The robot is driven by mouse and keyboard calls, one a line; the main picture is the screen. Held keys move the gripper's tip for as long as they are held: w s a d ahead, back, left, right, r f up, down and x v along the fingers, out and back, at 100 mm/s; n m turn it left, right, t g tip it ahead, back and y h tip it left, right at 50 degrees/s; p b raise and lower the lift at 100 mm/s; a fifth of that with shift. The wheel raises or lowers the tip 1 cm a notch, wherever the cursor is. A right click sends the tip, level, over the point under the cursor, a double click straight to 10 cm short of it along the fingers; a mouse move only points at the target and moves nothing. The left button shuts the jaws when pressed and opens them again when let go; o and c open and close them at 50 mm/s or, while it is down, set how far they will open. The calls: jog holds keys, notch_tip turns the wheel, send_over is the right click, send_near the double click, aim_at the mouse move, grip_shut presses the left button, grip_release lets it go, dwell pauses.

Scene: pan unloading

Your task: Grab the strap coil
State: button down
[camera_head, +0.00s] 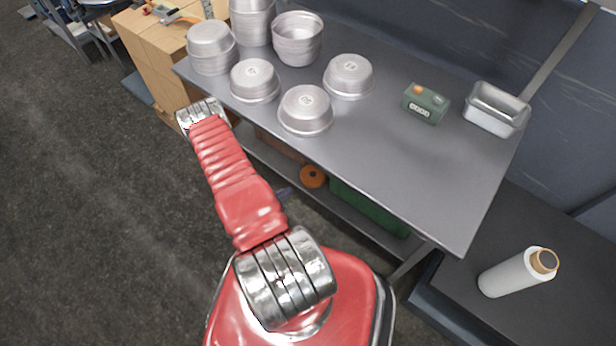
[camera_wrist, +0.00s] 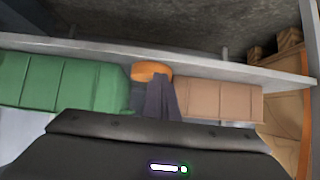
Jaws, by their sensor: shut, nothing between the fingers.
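The strap coil appears to be the orange round roll (camera_head: 312,176) on the shelf under the grey table. It also shows in the wrist view (camera_wrist: 150,69), between a green bin and a brown box. My gripper's dark fingers (camera_wrist: 157,88) reach up in front of the coil in the wrist view and cover part of it. They look closed together, with nothing between them. Whether they touch the coil I cannot tell. In the head view my red arm hides most of the wrist.
The green bin (camera_wrist: 65,82) and the brown box (camera_wrist: 215,98) flank the coil closely. The tabletop (camera_head: 400,165) above holds several metal pans, a green timer box (camera_head: 425,103) and a loaf tin (camera_head: 496,108). Floor at left is clear.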

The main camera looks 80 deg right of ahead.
jog(key=shift+s+a+f, duration=0.15)
jog(key=shift+s+f, duration=0.1)
jog(key=shift+s, duration=0.4)
